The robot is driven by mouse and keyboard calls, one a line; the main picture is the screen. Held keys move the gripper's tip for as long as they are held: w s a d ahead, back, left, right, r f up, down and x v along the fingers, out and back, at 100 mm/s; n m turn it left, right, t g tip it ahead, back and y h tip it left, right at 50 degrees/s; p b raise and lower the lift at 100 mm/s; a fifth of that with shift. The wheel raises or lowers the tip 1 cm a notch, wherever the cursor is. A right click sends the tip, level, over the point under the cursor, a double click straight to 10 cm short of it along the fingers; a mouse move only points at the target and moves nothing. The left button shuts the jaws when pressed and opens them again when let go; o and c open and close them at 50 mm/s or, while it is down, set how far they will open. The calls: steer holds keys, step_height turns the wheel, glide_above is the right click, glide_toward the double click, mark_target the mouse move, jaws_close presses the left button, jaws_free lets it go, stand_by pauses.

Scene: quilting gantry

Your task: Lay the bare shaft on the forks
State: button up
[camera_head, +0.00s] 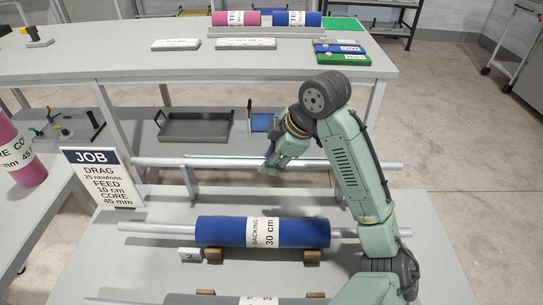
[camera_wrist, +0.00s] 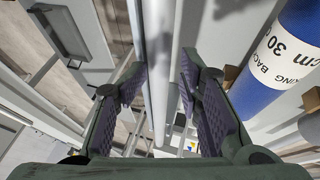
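The bare shaft (camera_head: 230,162), a long pale metal bar with no roll on it, runs level across the back of the near table in the head view. A grey upright support (camera_head: 188,178) meets it towards its left end; whether this is one of the forks I cannot tell. My gripper (camera_head: 271,158) is over the middle of the shaft, pointing down. In the wrist view the shaft (camera_wrist: 158,70) runs lengthwise between the two purple-padded fingers of my gripper (camera_wrist: 162,88). The fingers are apart, with gaps visible beside the shaft.
A blue backing roll (camera_head: 220,231) on its own shaft (camera_head: 150,229) rests on wooden blocks (camera_head: 213,254) in front. Another roll shows at the bottom edge. A job sign (camera_head: 102,176) stands left. A bench (camera_head: 130,62) behind holds rolls and boxes; a grey tray (camera_head: 195,128) sits below.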

steer(key=shift+o, duration=1.3)
steer(key=shift+w+f+g, duration=0.1)
steer(key=shift+f+g, duration=0.2)
steer(key=shift+f, duration=0.45)
steer(key=shift+d, duration=0.1)
steer(key=shift+r, duration=0.25)
steer(key=v, duration=1.2)
steer(key=shift+f, duration=0.1)
